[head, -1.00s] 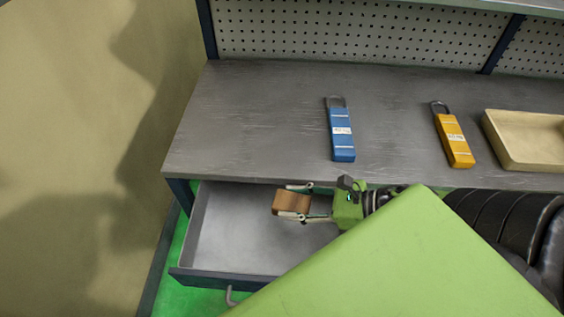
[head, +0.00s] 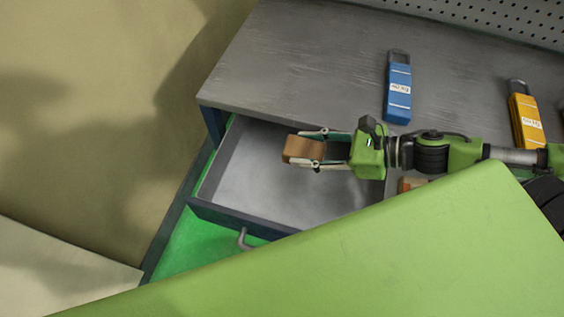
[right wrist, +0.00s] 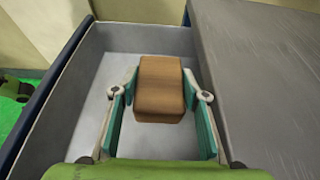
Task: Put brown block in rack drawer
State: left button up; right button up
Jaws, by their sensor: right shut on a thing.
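The brown block (head: 303,150) is between the fingers of my right gripper (head: 316,150), which is shut on it. In the head view the block is over the open rack drawer (head: 240,185), with the grey drawer floor around it. The right wrist view shows the brown block (right wrist: 160,90) between the two teal-padded fingers, with the drawer's floor and walls below and around. The block appears held above the drawer floor; its exact height is hard to tell. My left gripper is not in view.
The grey worktop (head: 290,60) lies behind the drawer, with a blue labelled tool (head: 399,88) and a yellow one (head: 525,118) on it. A drawer handle (head: 244,238) sticks out at the front. Part of an orange-brown thing (head: 411,184) shows beneath my right arm.

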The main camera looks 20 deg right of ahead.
jog(key=shift+w+a+f+b, duration=0.3)
jog(key=shift+w+a+b, duration=0.2)
jog(key=shift+w, duration=0.2)
jog(key=p, duration=0.1)
send_over(282, 167)
notch_tip(282, 167, down, 6)
jog(key=shift+r, duration=0.15)
jog(key=shift+f, duration=1.65)
jog(key=shift+f, duration=0.1)
jog(key=o, duration=1.2)
jog(key=shift+o, duration=0.2)
